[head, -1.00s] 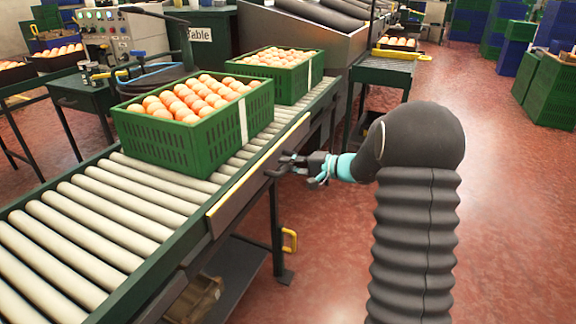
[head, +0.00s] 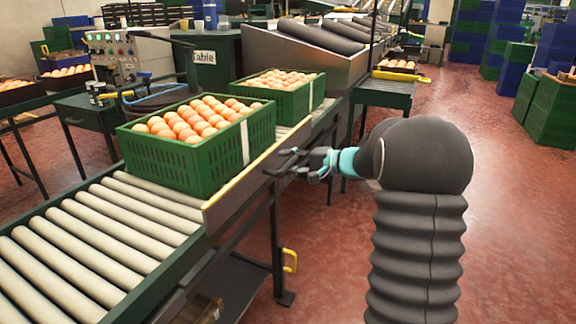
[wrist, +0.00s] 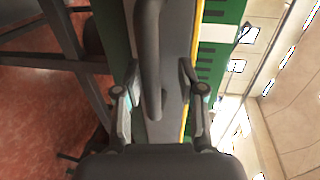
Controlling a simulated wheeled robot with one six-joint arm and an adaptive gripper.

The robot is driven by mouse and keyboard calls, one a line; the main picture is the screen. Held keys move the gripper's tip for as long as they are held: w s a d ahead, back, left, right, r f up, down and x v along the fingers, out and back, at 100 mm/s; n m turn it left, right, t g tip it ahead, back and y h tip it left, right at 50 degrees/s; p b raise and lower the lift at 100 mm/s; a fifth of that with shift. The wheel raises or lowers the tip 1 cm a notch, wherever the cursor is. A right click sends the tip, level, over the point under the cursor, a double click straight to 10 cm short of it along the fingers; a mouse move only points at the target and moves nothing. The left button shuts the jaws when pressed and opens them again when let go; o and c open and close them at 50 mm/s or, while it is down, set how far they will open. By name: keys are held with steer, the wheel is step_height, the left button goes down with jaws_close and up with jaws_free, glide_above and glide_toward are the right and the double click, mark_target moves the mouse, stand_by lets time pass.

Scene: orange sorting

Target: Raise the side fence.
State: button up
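The side fence (head: 240,190) is a dark grey panel with a yellow top edge along the near side of the roller conveyor (head: 95,245). It stands above the rollers and covers the lower edge of the near green crate (head: 190,165). In the wrist view the fence (wrist: 178,30) shows its yellow edge beside the green crate wall. My gripper (head: 286,162) is at the fence's outer face. In the wrist view a dark handle bar (wrist: 150,60) lies between the spread fingers of my gripper (wrist: 159,68), with a gap visible on the right. Contact on the left is unclear.
A second crate of oranges (head: 285,100) stands farther along the conveyor. A yellow handle (head: 290,260) sticks out near the conveyor leg. A green side table (head: 385,93) stands behind my gripper.

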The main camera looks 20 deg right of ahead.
steer(key=shift+s+d+f, duration=0.1)
steer(key=shift+f, duration=0.05)
steer(key=v, duration=1.1)
steer(key=shift+s+d, duration=0.25)
steer(key=shift+d, duration=0.05)
steer(key=s+a+f+g+h, duration=0.4)
steer(key=s+f+g+h, duration=0.15)
steer(key=s+f, duration=0.65)
steer(key=s+a+r+n+h, duration=0.3)
steer(key=s+a+r+n, duration=0.1)
steer(key=s, duration=0.6)
steer(key=s+a+r+n+h+p, duration=0.1)
steer(key=s+a+r+n+h, duration=0.2)
steer(key=s, duration=0.7)
steer(key=a+r+n+t, duration=0.1)
steer(key=a+r, duration=0.1)
steer(key=a, duration=0.1)
steer(key=shift+s+a, duration=0.3)
steer(key=shift+a, duration=0.1)
